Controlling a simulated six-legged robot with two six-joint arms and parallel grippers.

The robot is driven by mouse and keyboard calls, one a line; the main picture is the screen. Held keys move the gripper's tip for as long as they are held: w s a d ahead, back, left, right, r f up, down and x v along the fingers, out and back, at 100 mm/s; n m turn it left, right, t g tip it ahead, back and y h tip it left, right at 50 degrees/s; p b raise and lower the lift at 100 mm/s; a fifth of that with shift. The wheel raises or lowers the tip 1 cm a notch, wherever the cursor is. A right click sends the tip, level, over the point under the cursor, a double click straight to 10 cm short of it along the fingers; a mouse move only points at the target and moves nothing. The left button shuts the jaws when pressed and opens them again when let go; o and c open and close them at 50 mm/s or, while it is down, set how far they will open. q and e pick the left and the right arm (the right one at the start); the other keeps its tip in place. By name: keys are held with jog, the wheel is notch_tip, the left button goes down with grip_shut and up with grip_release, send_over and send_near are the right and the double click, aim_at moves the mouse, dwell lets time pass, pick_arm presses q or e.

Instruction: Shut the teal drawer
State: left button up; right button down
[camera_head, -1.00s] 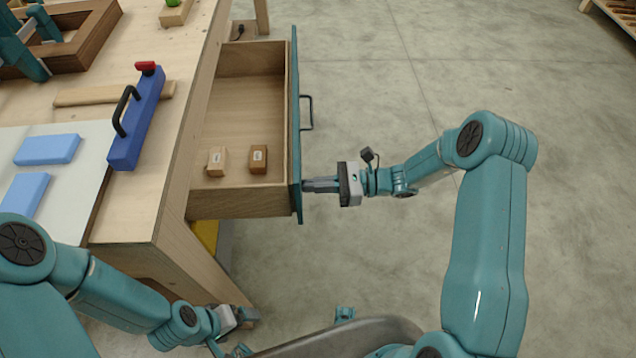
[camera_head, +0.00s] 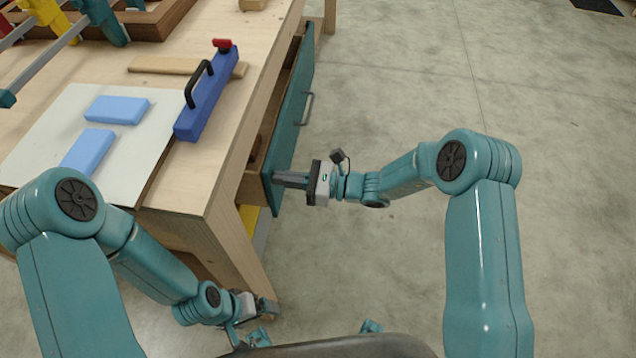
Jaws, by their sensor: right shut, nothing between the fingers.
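The teal drawer (camera_head: 291,113) is in the right side of the wooden workbench. Its teal front stands a short way out from the bench, and only a narrow strip of its wooden inside shows. A grey bar handle (camera_head: 308,108) sits on the front. My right gripper (camera_head: 277,179) is shut and empty, with its fingertips at the near end of the drawer front, seemingly touching it. My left gripper (camera_head: 270,307) is low beside the bench's near leg, away from the drawer; its fingers are too small to read.
The workbench (camera_head: 205,185) carries a blue block tool with a black handle (camera_head: 206,92), a wooden strip (camera_head: 160,65), a white board (camera_head: 140,165) and two light blue blocks (camera_head: 117,110). Clamps lie at the back left. The concrete floor (camera_head: 420,80) to the right is clear.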

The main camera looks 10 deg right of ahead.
jog(key=b+x, duration=0.2)
jog(key=x, duration=0.9)
jog(key=shift+a+b, duration=0.35)
jog(key=shift+b, duration=0.05)
jog(key=shift+w+r, duration=0.15)
jog(key=shift+r, duration=0.05)
